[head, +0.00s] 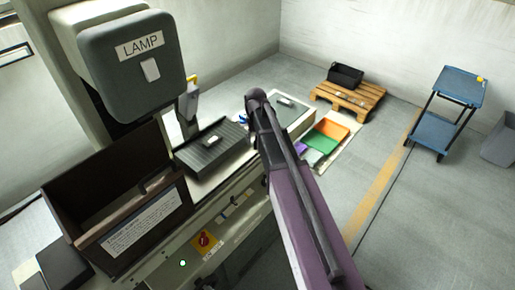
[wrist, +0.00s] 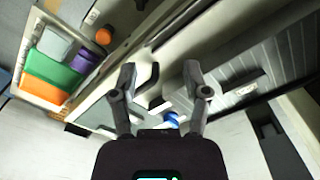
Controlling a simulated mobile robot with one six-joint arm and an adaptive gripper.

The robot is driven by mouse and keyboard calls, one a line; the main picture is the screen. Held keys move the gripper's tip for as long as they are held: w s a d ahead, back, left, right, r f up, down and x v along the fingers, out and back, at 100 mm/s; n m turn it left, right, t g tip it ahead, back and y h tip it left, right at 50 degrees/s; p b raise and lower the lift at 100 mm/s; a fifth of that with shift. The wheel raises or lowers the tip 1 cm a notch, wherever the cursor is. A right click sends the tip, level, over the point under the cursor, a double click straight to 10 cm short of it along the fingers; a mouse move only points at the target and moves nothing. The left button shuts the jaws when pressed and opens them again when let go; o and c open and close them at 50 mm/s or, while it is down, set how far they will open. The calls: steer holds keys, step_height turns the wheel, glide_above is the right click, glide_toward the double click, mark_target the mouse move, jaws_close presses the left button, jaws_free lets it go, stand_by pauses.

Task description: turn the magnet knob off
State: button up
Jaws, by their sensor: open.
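My gripper (wrist: 160,76) is open and empty in the wrist view, its two fingers apart over the machine bench. A dark ribbed plate (head: 215,146) lies on the bench in the head view; a ribbed grey surface (wrist: 244,88) shows right of my gripper in the wrist view. A small blue part (wrist: 171,119) sits between and below the fingers, and a blue part (head: 241,116) also shows beside my arm in the head view. I cannot tell which part is the magnet knob. My arm hides some of the bench in the head view, including my fingers.
A lamp housing (head: 132,66) stands over the bench. An open dark box (head: 100,190) is at left, with a red switch (head: 204,240) on the front panel. Coloured bins (head: 332,130), a pallet (head: 350,97) and a blue cart (head: 437,130) are beyond. The right floor is mostly clear.

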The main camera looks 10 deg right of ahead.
steer(key=shift+s+f, duration=0.15)
steer(key=shift+s, duration=0.8)
steer(key=shift+s+f, duration=0.15)
steer(key=shift+s, duration=0.75)
steer(key=s+f+b, duration=0.2)
steer(key=s+b, duration=0.1)
steer(key=s, duration=1.1)
steer(key=shift+s+f+n, duration=0.2)
steer(key=shift+s+n, duration=0.15)
steer(key=shift+n, duration=0.05)
steer(key=shift+a, duration=0.1)
